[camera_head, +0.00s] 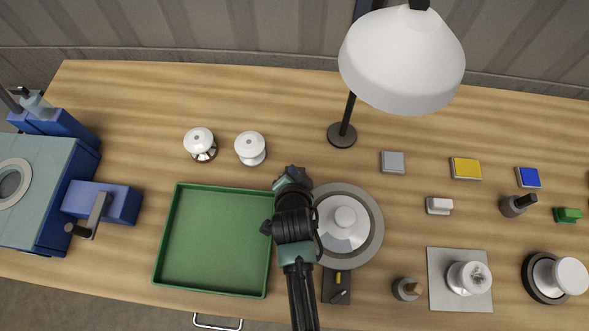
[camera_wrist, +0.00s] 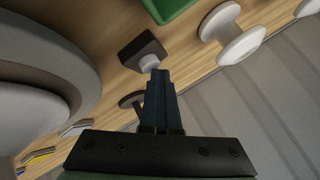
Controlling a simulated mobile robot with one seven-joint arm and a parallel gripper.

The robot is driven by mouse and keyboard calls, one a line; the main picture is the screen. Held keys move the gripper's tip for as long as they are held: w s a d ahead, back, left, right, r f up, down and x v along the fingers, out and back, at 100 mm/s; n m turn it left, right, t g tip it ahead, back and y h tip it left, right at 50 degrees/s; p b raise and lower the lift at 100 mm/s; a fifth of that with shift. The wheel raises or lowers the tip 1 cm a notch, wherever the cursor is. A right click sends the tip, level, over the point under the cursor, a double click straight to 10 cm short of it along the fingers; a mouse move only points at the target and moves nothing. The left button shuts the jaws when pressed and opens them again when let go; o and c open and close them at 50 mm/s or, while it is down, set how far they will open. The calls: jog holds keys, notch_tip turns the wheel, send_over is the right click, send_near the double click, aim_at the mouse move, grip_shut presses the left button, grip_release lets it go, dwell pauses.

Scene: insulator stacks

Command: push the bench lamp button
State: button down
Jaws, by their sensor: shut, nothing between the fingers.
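The bench lamp has a white shade (camera_head: 402,60) and a round dark base (camera_head: 342,135) on the bench. In the wrist view a dark square box (camera_wrist: 142,46) carries a small pale button (camera_wrist: 149,63) on top. In the head view my arm appears to hide this box. My gripper (camera_head: 292,178) is between the green tray and the round grey plate. It is shut and empty. In the wrist view its fingertips (camera_wrist: 158,74) come right beside the button; I cannot tell whether they touch it.
The green tray (camera_head: 178,240) is left of my arm. Two white insulators (camera_head: 250,147) stand behind it. The round grey plate (camera_head: 370,249) with a white domed piece is close on the right. Coloured tiles (camera_head: 465,168) lie further right. The bench back is mostly clear.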

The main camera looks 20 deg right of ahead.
jog(key=shift+r, duration=0.1)
notch_tip(320, 180, up, 6)
jog(key=p, duration=0.5)
dwell(0.8)
